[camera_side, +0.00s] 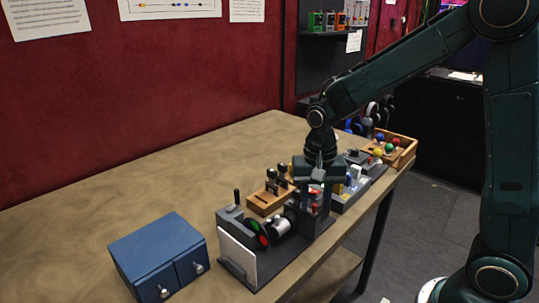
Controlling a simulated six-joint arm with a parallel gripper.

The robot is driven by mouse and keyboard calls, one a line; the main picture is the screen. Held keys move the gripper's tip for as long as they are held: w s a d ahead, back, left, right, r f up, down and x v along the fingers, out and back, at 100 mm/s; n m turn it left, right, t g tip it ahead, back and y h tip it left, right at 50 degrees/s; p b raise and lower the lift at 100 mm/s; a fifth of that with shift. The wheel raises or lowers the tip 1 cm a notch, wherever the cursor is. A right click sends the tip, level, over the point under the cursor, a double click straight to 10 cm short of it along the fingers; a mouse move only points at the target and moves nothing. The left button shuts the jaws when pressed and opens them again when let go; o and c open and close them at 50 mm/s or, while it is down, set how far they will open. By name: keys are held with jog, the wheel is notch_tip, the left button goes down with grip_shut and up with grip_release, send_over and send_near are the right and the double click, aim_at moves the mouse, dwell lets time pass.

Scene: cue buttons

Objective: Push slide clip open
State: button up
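My gripper (316,196) points straight down over the right end of a dark grey fixture (270,262) near the table's front edge. Its fingertips are small and dark against the fixture, so I cannot tell whether they are open or shut or touch anything. The fixture carries a green and a red disc, a silver cylinder (279,227) and an upright black lever (237,197). Small red parts show close to the fingers. I cannot single out the slide clip at this size; my gripper may hide it.
A blue two-drawer box (158,256) stands at the left front. A wooden block (268,199) with black-topped posts is behind the fixture. Grey units (357,184) and a wooden tray (404,154) with coloured balls lie to the right. The table's (130,190) back left is clear.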

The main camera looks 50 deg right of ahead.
jog(key=shift+f, duration=0.1)
grip_shut()
jog(key=shift+s, duration=0.95)
grip_release()
